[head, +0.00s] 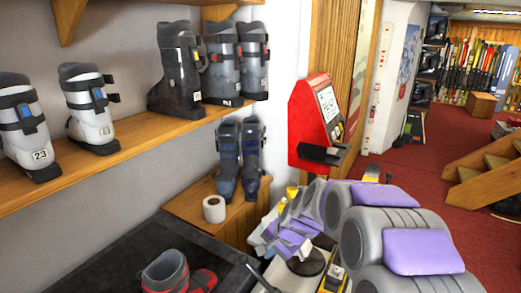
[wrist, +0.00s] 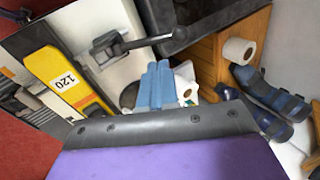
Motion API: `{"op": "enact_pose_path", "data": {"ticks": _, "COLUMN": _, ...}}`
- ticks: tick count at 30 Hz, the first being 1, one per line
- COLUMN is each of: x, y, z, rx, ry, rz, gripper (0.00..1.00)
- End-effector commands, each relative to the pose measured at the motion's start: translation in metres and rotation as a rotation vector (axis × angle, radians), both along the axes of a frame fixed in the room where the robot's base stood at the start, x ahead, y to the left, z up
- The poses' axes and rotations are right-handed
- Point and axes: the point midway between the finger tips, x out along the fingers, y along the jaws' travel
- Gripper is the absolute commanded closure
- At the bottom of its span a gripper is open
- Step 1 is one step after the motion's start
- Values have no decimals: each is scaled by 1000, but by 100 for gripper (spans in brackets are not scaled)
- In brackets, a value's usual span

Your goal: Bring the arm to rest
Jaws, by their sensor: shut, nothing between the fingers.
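My gripper (wrist: 160,128) shows in the wrist view as a broad grey-edged purple jaw across the bottom. It is shut with nothing held. In the head view my grey and purple arm is folded over the lower middle and right, above the bench. The arm hides much of the bench top there.
A yellow ski numbered 120 (wrist: 68,80) lies on the bench beside a grey clamp (wrist: 110,45). A dark tray (head: 105,255) holds a grey and red boot (head: 170,272). Blue boots (head: 228,160) and a paper roll (head: 214,209) stand on a wooden box.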

Motion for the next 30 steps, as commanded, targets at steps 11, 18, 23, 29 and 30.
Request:
{"op": "enact_pose_path", "data": {"ticks": 11, "x": -147, "y": -26, "z": 29, "rx": -162, "ry": 82, "rz": 309, "gripper": 100}}
{"op": "enact_pose_path", "data": {"ticks": 18, "x": -252, "y": -57, "z": 32, "rx": -270, "ry": 169, "rz": 490, "gripper": 100}}
{"op": "enact_pose_path", "data": {"ticks": 23, "x": -319, "y": -80, "z": 28, "rx": -335, "ry": 239, "rz": 591, "gripper": 100}}
{"op": "enact_pose_path", "data": {"ticks": 29, "x": -378, "y": -101, "z": 22, "rx": -385, "ry": 307, "rz": 672, "gripper": 100}}
{"op": "enact_pose_path", "data": {"ticks": 30, "x": -385, "y": -103, "z": 21, "rx": -390, "ry": 316, "rz": 681, "gripper": 100}}
